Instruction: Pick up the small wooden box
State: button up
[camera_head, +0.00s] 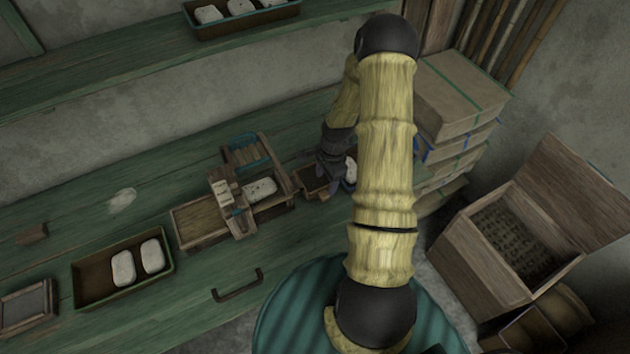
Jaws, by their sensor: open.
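A small open wooden box (312,181) sits on the green bench, right of the wooden loom-like frame. A pale, speckled piece (350,171) shows at its right side; I cannot tell whether it lies inside the box or beside it. My gripper (332,178) is dark and reaches down over the right part of this box. It is open, and its fingers partly hide the box; contact cannot be told. A small brown wooden block (32,235) lies far left on the bench, apart from my gripper.
The wooden frame (205,220) holds a pale piece (259,190). A green-rimmed tray (92,292) with two pale pieces stands at left. Stacked boxes (455,105) and an open wooden crate (480,260) stand at right. A shelf (110,70) runs above the bench.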

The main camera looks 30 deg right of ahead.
aim_at(323, 193)
jog(key=shift+a+f, duration=0.1)
jog(key=shift+f, duration=0.7)
jog(key=shift+f, duration=0.1)
jog(key=shift+a+f+p, duration=0.15)
jog(key=shift+f+p, duration=0.5)
jog(key=shift+f, duration=0.6)
jog(key=shift+a+f+p, duration=0.1)
jog(key=shift+f+p, duration=0.5)
jog(key=shift+f, duration=0.6)
jog(key=shift+c, duration=0.2)
jog(key=c, duration=1)
